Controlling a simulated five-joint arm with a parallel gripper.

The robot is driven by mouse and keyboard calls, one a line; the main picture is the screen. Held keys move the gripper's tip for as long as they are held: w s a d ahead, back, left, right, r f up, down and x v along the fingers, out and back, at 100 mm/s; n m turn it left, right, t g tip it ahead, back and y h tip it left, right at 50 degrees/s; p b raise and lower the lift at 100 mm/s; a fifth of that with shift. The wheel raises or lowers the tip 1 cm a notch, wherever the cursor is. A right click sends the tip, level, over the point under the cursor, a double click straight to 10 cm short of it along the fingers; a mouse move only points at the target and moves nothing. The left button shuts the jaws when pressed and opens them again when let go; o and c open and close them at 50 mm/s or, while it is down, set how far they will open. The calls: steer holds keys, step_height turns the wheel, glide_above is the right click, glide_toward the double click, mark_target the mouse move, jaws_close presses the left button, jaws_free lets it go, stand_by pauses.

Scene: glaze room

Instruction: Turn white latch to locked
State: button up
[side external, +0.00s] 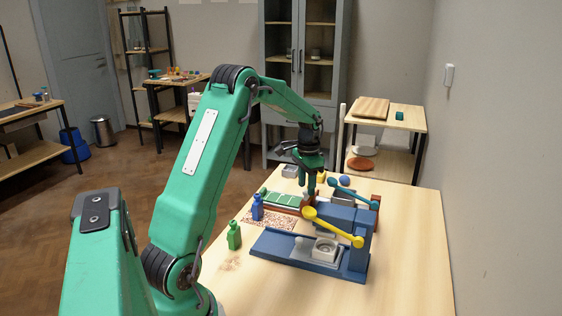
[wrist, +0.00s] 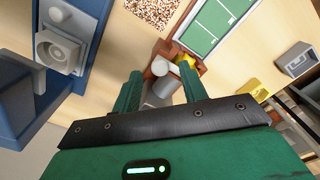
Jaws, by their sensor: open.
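My gripper (side external: 310,192) points down over the table, behind the yellow lever in the side view. In the wrist view my gripper (wrist: 161,74) is open. A short white cylinder (wrist: 162,67), perhaps the latch's handle, shows between its fingertips, apart from both fingers as far as I can tell. It lies by a red-brown block (wrist: 166,50) with a yellow part (wrist: 184,59). A grey cylinder (wrist: 163,89) is partly hidden between the fingers. In the side view the latch is not clearly seen; the arm and levers crowd that spot.
A blue fixture (side external: 352,262) with a yellow lever (side external: 333,227) stands close in front. A teal lever (side external: 352,193) is just behind it. Green (side external: 234,236) and blue (side external: 257,207) bottles stand to the left, near a green-panelled tray (wrist: 212,28). The table front is clear.

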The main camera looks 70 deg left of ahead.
mark_target(306, 191)
steer(key=shift+r, duration=3.2)
steer(key=shift+d, duration=0.1)
steer(key=shift+d+r, duration=0.2)
steer(key=s+d+r+t, duration=0.1)
steer(key=s+d+r, duration=0.25)
steer(key=d, duration=0.45)
steer(key=s+d+r+t, duration=0.1)
steer(key=s+d+r, duration=0.2)
steer(key=d+r, duration=0.35)
steer(key=s+d+f+t, duration=0.3)
steer(key=s+d, duration=1)
steer(key=shift+s+t, duration=0.25)
steer(key=shift+t, duration=0.05)
